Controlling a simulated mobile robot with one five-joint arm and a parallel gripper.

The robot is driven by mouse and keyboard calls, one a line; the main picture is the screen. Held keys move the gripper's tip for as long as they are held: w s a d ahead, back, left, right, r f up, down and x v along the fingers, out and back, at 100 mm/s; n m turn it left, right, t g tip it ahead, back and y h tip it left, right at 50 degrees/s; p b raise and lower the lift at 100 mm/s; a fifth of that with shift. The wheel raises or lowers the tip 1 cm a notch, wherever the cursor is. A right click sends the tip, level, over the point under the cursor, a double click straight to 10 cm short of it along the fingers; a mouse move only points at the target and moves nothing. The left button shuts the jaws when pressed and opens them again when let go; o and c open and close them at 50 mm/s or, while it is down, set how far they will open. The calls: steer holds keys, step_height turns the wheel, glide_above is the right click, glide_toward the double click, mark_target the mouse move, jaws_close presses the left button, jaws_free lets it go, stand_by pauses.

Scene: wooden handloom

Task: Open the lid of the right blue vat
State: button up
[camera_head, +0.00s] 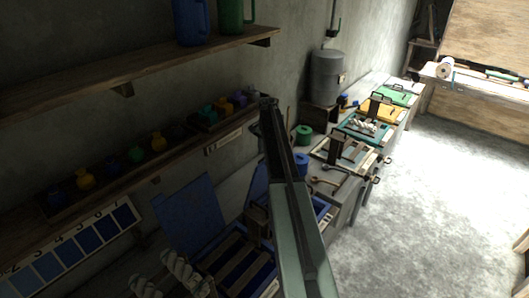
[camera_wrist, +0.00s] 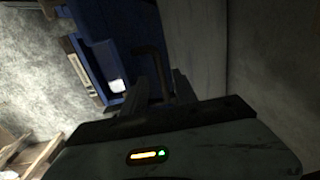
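The right blue vat (camera_head: 322,211) is mostly hidden behind my arm. Its blue lid (camera_head: 259,184) shows as a strip left of the arm and looks raised and tilted; its exact angle cannot be told. My gripper (camera_head: 254,217) is a dark shape low beside this lid, partly covered by my arm. In the wrist view, the two dark fingers of my gripper (camera_wrist: 166,88) stand apart. A dark bent handle (camera_wrist: 150,58) is close in front of them, near blue panels (camera_wrist: 92,28). Contact between the fingers and the handle cannot be made out.
The left blue vat's lid (camera_head: 188,215) stands open against the wall. A wall shelf (camera_head: 130,150) with several small jars and an upper shelf (camera_head: 130,75) overhang the vats. A bench with green (camera_head: 397,97) and yellow (camera_head: 378,110) lids continues right. The floor (camera_head: 440,190) is clear.

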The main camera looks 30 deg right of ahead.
step_height(320, 180, up, 4)
steer(key=p, duration=0.3)
steer(key=shift+s+r, duration=0.1)
steer(key=shift+r, duration=0.05)
steer(key=s+a+f+n+b, duration=0.2)
steer(key=s+a, duration=0.2)
steer(key=a, duration=0.5)
steer(key=s+a+f+n+b, duration=0.2)
steer(key=s+a+n, duration=0.15)
steer(key=a, duration=0.45)
steer(key=s+a+f+n+b, duration=0.2)
steer(key=s+a, duration=0.3)
steer(key=a, duration=0.4)
steer(key=s+a+f+n+b, duration=0.1)
steer(key=s+a+n, duration=0.2)
steer(key=s+a, duration=0.4)
steer(key=s+a+f+n+b, duration=0.2)
steer(key=s+a+n, duration=0.2)
steer(key=s+a, duration=0.4)
steer(key=shift+a+f+g, duration=0.15)
steer(key=shift+f+g, duration=0.1)
steer(key=shift+g, duration=0.15)
